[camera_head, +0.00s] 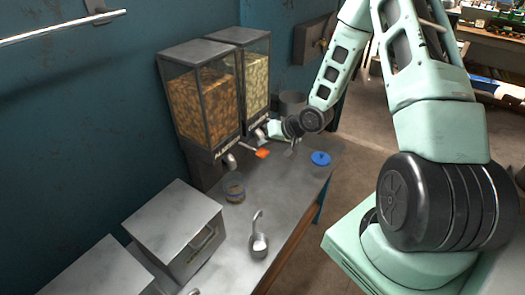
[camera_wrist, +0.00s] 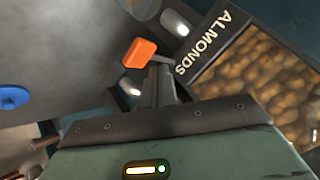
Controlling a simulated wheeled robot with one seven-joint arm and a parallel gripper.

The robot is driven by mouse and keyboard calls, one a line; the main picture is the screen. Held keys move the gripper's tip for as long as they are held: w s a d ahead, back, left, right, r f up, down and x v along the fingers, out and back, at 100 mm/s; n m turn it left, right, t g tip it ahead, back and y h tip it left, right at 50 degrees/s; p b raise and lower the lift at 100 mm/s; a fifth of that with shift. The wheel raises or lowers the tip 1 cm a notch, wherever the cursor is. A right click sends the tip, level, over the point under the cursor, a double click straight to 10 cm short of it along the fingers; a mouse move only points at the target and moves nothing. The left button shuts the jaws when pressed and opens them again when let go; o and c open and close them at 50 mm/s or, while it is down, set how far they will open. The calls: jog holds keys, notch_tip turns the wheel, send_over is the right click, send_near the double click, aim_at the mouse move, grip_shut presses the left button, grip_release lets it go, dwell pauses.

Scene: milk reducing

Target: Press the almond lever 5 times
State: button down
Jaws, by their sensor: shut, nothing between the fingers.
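The almond dispenser (camera_head: 203,100) is a clear-fronted box full of brown nuts on a dark base. In the wrist view its "ALMONDS" label and nuts (camera_wrist: 255,70) fill the right side. Its lever (camera_head: 262,153) has an orange paddle end, which also shows in the wrist view (camera_wrist: 140,53). My gripper (camera_head: 264,132) is by the dispensers, near the orange paddle. In the wrist view my gripper (camera_wrist: 158,72) is shut and empty, its tips just below the paddle in the picture. I cannot tell whether they touch it.
A second dispenser (camera_head: 257,75) with paler contents stands right beside the almond one. A blue disc (camera_head: 320,158), a small round container (camera_head: 234,190) and a cup with a spoon (camera_head: 259,246) are on the grey counter (camera_head: 285,190). Metal boxes (camera_head: 175,230) stand at the left.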

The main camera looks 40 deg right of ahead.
jog(key=shift+r+p, duration=2)
jog(key=shift+r, duration=0.4)
jog(key=shift+f, duration=0.1)
dwell(0.5)
